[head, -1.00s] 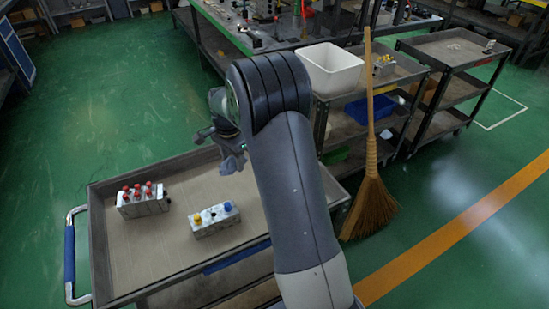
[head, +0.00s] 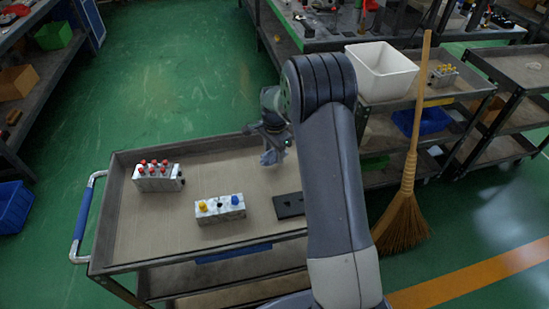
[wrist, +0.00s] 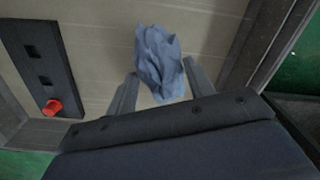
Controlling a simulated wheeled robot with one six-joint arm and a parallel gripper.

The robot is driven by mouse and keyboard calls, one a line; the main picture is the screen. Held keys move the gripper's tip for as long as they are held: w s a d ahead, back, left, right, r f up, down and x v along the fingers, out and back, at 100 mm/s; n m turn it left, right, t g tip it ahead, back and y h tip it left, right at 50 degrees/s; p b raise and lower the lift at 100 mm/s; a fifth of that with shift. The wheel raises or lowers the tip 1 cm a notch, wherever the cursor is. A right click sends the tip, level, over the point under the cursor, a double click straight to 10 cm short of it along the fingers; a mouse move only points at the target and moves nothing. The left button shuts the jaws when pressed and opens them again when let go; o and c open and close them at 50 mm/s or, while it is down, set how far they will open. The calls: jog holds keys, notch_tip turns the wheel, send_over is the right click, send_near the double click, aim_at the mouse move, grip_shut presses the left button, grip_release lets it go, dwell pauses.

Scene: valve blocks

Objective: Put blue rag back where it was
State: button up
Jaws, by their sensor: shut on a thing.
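The blue rag (head: 272,156) is a crumpled grey-blue cloth hanging from my gripper (head: 270,130) over the back right part of the cart's top tray (head: 150,225). In the wrist view the rag (wrist: 158,62) sits between the two fingers of my gripper (wrist: 160,86), which are shut on it. Tray surface shows behind the rag. The height of the rag above the tray is hard to tell.
On the tray stand a valve block with red caps (head: 158,177), one with yellow and blue caps (head: 220,208), and a dark plate (head: 288,205). A white bin (head: 381,71) and a broom (head: 404,215) are at right. The tray's back middle is clear.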

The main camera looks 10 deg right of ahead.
aim_at(274, 158)
jog(key=shift+f, duration=1.65)
jog(key=shift+f, duration=0.2)
jog(key=o, duration=1)
jog(key=shift+r, duration=0.1)
jog(key=r, duration=1.2)
jog(key=shift+s+d+r, duration=0.1)
jog(key=shift+s, duration=0.15)
